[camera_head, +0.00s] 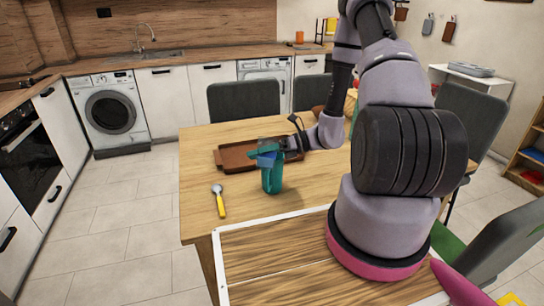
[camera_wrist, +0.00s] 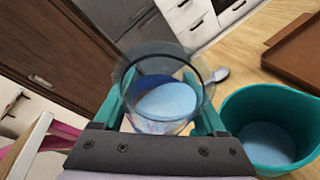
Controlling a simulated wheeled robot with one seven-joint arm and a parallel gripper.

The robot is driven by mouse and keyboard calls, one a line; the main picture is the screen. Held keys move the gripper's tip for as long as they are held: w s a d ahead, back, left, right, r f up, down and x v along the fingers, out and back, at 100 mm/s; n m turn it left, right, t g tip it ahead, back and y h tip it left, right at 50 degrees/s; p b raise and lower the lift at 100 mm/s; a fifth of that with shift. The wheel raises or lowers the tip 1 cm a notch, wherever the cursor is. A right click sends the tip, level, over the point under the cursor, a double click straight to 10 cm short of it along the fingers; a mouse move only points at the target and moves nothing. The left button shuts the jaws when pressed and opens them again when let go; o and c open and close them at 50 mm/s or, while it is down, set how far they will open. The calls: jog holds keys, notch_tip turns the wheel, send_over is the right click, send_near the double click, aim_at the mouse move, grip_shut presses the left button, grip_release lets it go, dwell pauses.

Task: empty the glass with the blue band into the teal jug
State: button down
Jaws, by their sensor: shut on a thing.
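My gripper (camera_head: 264,153) is shut on the glass with the blue band (camera_wrist: 165,98), over the table. In the wrist view the glass sits between my teal fingers (camera_wrist: 160,112), with pale blue contents inside. The room lines slant in that view, so the glass seems tilted, but the exact angle is hard to tell. The teal jug (camera_head: 272,182) stands upright on the table, just below the glass in the head view. In the wrist view the jug (camera_wrist: 233,114) is right beside the glass on the right, with pale blue contents at its bottom. No falling stream is visible.
A brown tray (camera_head: 232,158) lies behind the jug. A spoon with a yellow handle (camera_head: 220,203) lies to the jug's left. The table (camera_head: 202,150) has bare room at the left and front. Dark chairs (camera_head: 243,101) stand around it.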

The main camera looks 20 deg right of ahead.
jog(key=shift+w+f+m+y, duration=0.1)
jog(key=shift+f+m+y, duration=0.15)
jog(key=shift+m, duration=0.25)
jog(key=shift+r+m+g+y, duration=0.4)
jog(key=shift+r+m+y, duration=0.1)
jog(key=shift+m, duration=0.2)
dwell(0.7)
jog(key=shift+f+m+y, duration=0.25)
jog(key=shift+m, duration=0.45)
dwell(0.5)
jog(key=shift+d+r+m+y, duration=0.1)
jog(key=shift+r+m+y, duration=0.35)
jog(key=shift+m, duration=0.25)
dwell(0.6)
jog(key=shift+w+d+r+m+y+p, duration=0.3)
jog(key=shift+w+r+m, duration=0.15)
jog(key=shift+w+m, duration=0.35)
dwell(0.6)
jog(key=shift+w+d+f+m+y, duration=0.15)
jog(key=shift+f+m+y, duration=0.15)
jog(key=shift+m, duration=0.6)
dwell(0.5)
jog(key=shift+r+m, duration=0.1)
jog(key=shift+m, duration=0.2)
